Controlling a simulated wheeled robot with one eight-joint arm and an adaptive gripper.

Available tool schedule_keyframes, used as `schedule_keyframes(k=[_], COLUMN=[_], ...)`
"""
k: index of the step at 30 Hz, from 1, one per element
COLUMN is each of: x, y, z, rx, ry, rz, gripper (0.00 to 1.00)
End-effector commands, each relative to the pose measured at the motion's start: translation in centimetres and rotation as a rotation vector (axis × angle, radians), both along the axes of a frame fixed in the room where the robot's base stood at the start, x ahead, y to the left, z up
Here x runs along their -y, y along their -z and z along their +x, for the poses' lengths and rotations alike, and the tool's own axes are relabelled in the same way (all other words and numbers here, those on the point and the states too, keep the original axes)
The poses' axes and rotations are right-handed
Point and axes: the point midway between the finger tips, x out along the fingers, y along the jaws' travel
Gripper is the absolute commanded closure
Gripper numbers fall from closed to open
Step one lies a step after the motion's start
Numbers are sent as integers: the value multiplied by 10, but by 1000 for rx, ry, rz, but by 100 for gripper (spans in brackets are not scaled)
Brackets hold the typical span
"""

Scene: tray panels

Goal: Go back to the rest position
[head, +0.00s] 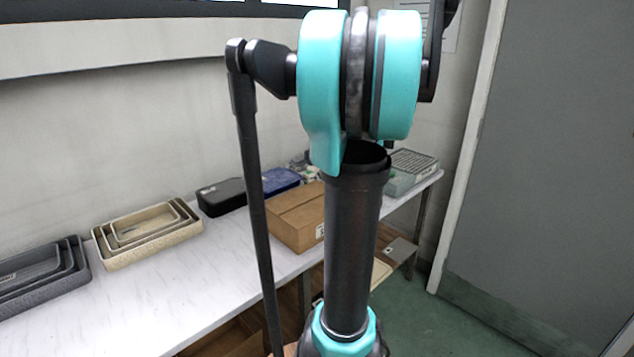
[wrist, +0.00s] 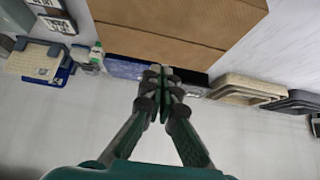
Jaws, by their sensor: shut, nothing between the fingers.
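My gripper (wrist: 161,78) shows in the wrist view with its fingers together, shut and empty. In that view it lies over the pale wall and the edge of the blue case, with the cardboard box beyond. In the head view my arm stands upright in the middle and covers part of the table; the gripper itself is not visible there.
A marble-look table (head: 140,300) runs along the wall. On it stand nested grey trays (head: 45,280), nested beige trays (head: 145,232), a black case (head: 221,197), a blue case (head: 280,180), a cardboard box (head: 298,222) and a grey-green crate (head: 408,175). A grey door (head: 560,150) stands right.

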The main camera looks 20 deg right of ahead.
Motion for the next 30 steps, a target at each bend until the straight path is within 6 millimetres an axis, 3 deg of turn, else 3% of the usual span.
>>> schedule_keyframes(k=[6, 13, 17, 20, 24, 30], x=[5, -5, -42, -85, -136, -181], y=[-13, -9, 16, 47, 92, 147], z=[-12, -16, -30, -54, -99, -168], rx=[1, -12, -69, -136, -221, -287], ry=[1, 1, 23, 58, 130, 243], rz=[0, 2, 13, 18, 8, -24], gripper=[100, 100, 100, 100, 100, 100])
